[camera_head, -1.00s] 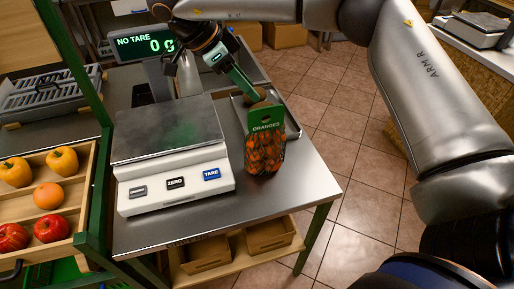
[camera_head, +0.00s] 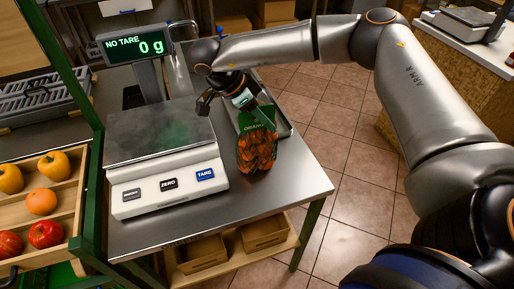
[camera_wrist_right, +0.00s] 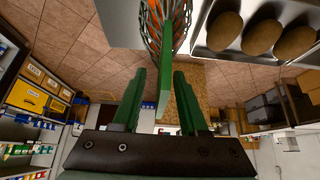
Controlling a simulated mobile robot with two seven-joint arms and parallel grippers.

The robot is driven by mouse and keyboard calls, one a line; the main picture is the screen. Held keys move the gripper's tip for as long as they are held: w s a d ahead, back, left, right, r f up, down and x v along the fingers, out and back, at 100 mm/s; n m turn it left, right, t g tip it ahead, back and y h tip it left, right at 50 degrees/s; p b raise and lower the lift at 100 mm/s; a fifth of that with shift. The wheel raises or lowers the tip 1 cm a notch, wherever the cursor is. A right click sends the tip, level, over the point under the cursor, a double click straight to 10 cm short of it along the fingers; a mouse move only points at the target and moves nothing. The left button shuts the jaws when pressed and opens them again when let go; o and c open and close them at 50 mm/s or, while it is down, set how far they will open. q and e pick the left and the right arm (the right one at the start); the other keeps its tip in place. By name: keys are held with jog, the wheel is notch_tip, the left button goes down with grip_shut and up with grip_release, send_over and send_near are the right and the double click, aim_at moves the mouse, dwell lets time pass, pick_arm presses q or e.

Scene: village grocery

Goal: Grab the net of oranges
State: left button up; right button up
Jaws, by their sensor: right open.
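The net of oranges (camera_head: 256,151) stands upright on the steel table, right of the scale, with a green label at its top. My right gripper (camera_head: 258,110) is at the label, above the net. In the right wrist view the open fingers (camera_wrist_right: 160,75) have the green label (camera_wrist_right: 186,108) between them, closer to the right finger. The net's mesh (camera_wrist_right: 166,25) lies just beyond the fingertips in that view. Whether a finger touches the label cannot be told. My left gripper is not in view.
The scale (camera_head: 165,180) stands close on the left, its display reading 0 g. A metal tray (camera_wrist_right: 205,45) holding brown potatoes (camera_wrist_right: 262,35) lies beside the net. A wooden crate (camera_head: 70,200) with peppers and fruit is at far left. The table front is clear.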

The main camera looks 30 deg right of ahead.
jog(key=shift+c, duration=0.2)
grip_shut()
jog(key=shift+r, duration=0.1)
dwell(1.0)
